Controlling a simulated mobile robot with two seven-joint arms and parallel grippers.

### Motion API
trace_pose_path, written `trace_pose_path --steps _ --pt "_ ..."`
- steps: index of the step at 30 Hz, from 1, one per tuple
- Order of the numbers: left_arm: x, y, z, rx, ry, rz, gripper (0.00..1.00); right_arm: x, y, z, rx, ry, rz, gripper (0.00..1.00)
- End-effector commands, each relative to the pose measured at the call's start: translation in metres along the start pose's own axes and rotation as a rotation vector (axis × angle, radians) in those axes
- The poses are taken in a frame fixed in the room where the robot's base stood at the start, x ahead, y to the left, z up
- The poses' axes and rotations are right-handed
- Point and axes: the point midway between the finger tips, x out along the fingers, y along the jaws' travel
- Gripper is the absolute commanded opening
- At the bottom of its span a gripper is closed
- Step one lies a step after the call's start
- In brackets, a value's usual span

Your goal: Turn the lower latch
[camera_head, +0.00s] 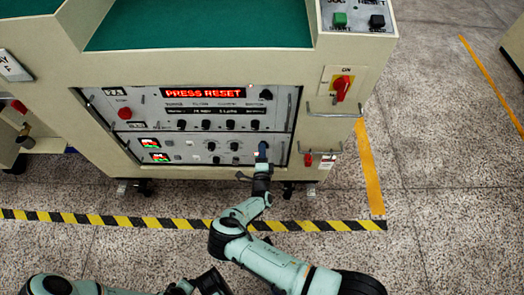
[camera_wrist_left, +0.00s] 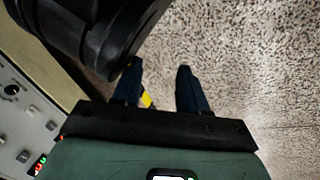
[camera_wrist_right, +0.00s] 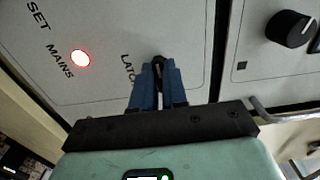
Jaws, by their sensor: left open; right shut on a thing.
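The lower latch (camera_wrist_right: 159,60) is a small dark knob on the grey lower panel, beside printed lettering that starts "LATC". My right gripper (camera_wrist_right: 158,80) has its blue fingers closed on the latch, and they hide most of it. In the head view my right gripper (camera_head: 262,150) is at the right end of the lower panel (camera_head: 185,151). My left gripper (camera_wrist_left: 160,85) is open and empty, with the speckled floor behind its fingers. In the head view the left arm is low at the bottom left, away from the panel.
A lit red lamp (camera_wrist_right: 81,58) marked "MAINS" and a black knob (camera_wrist_right: 290,28) are near the right gripper. A metal handle (camera_wrist_right: 280,115) stands out close by. The upper panel display (camera_head: 203,93) reads "PRESS RESET". A red rotary switch (camera_head: 342,86) is at the right. Striped tape (camera_head: 310,225) crosses the open floor.

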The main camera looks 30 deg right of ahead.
Motion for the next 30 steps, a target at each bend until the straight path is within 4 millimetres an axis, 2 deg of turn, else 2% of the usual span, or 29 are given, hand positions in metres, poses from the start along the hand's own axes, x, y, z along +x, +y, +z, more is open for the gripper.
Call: trace_pose_path --steps 9,10,12,23,26,30 --pt "0.000 0.000 0.000 0.000 0.000 0.000 0.43 0.000 0.001 -0.002 -0.007 0.004 0.002 0.00" --pt "0.000 0.000 0.000 0.000 0.000 0.000 0.43 0.000 0.001 -0.002 -0.007 0.004 0.002 0.22" --pt "0.000 0.000 0.000 0.000 0.000 0.000 0.43 0.000 0.001 -0.002 -0.006 0.004 0.002 0.38" --pt "-0.003 0.002 -0.002 0.002 0.008 0.003 0.43 -0.005 0.000 0.000 -0.003 0.001 0.001 0.38" --pt "-0.009 0.008 -0.009 0.008 0.032 0.013 0.43 -0.018 -0.001 0.000 -0.003 0.001 0.003 0.38" --pt "-0.022 0.021 -0.025 0.020 0.082 0.037 0.43 -0.047 -0.002 0.000 -0.005 -0.001 0.003 0.38"
